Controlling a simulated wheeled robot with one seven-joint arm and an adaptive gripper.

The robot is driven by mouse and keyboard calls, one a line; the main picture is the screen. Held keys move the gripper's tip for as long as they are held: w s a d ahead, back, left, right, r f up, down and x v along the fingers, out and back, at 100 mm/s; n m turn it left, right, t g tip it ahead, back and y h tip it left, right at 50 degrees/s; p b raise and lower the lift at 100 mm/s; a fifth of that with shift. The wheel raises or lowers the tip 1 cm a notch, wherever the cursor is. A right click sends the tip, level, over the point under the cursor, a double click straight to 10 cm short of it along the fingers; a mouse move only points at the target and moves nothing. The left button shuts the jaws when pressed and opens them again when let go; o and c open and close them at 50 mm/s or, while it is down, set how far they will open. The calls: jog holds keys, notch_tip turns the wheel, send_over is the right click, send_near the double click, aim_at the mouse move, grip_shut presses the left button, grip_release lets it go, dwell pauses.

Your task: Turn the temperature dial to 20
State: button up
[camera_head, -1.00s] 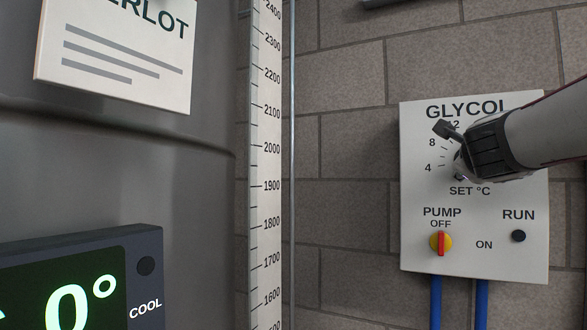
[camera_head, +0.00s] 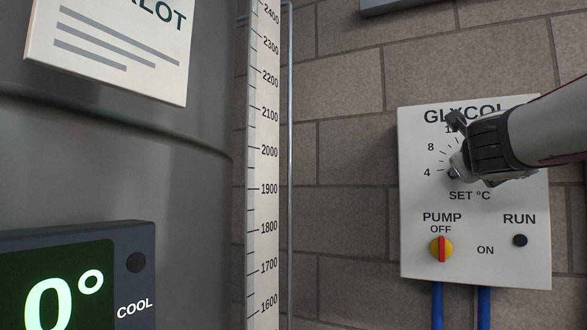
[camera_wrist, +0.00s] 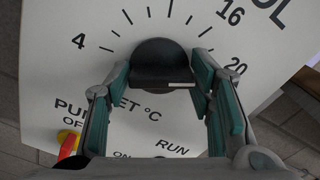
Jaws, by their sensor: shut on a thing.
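The temperature dial (camera_wrist: 156,52) is a black round knob with a raised grip bar, on the white GLYCOL panel (camera_head: 420,200). My gripper (camera_wrist: 162,78) is shut on the dial, one finger at each end of the bar. In the wrist view a white pointer line on the bar points right, toward the side of the 20 mark (camera_wrist: 236,67). The right finger hides the scale there, so exact alignment cannot be told. In the head view my gripper (camera_head: 456,146) covers most of the dial; 4, 8 and part of 12 show.
Below are the yellow and red pump switch (camera_head: 441,249), upright at OFF, and the dark RUN lamp (camera_head: 520,241). Blue pipes (camera_head: 437,305) leave the panel's bottom. A steel tank (camera_head: 120,170) with a lit display (camera_head: 60,295) stands at the left, beside a level scale (camera_head: 262,170).

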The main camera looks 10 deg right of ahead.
jog(key=shift+s+d+r, duration=0.1)
jog(key=shift+r, duration=0.1)
jog(key=o, duration=1.1)
jog(key=shift+f, duration=0.1)
jog(key=v, duration=1.2)
